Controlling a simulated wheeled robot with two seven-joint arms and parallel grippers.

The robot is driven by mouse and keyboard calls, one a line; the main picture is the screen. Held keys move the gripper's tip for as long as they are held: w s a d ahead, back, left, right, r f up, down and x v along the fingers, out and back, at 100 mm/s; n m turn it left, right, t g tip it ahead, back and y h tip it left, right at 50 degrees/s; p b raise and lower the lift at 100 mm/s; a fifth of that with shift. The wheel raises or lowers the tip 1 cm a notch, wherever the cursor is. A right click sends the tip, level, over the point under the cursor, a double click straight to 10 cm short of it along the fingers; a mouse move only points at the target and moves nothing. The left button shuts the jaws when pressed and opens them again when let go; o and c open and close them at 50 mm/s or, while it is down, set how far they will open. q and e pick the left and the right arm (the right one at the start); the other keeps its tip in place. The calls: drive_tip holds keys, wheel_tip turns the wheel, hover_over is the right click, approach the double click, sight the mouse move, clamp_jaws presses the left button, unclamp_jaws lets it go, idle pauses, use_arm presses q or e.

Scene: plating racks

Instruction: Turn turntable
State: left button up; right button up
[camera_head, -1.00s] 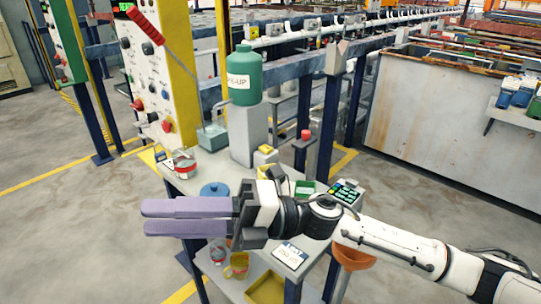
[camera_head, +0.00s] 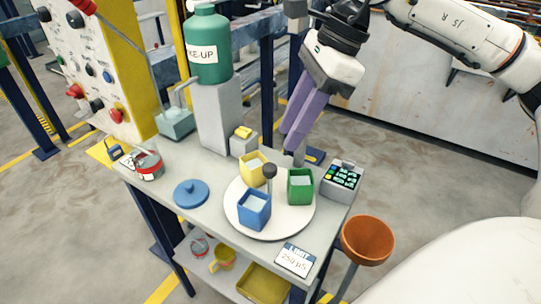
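The turntable (camera_head: 281,220) is a round white disc on the grey table, with a dark-topped knob (camera_head: 269,171) standing up near its middle. On it stand a yellow cup (camera_head: 251,168), a blue cup (camera_head: 254,209) and a green cup (camera_head: 300,187), each with pale contents. My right gripper (camera_head: 290,143) has long purple fingers pointing down, above and behind the green cup. The fingers lie close together and partly overlap, so whether they are shut is unclear. I see nothing held between them. My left gripper is not in view.
A blue lid (camera_head: 191,193) and a red-and-white tin (camera_head: 149,163) sit left of the turntable. A keypad box (camera_head: 342,178) stands right of it. A green bottle (camera_head: 208,47) on a grey pedestal rises behind. An orange funnel (camera_head: 367,240) is off the front right edge.

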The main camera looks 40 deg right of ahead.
sight(271, 167)
drive_tip(key=x, duration=0.8)
drive_tip(key=shift+a+f, duration=0.15)
drive_tip(key=shift+f, duration=0.05)
clamp_jaws()
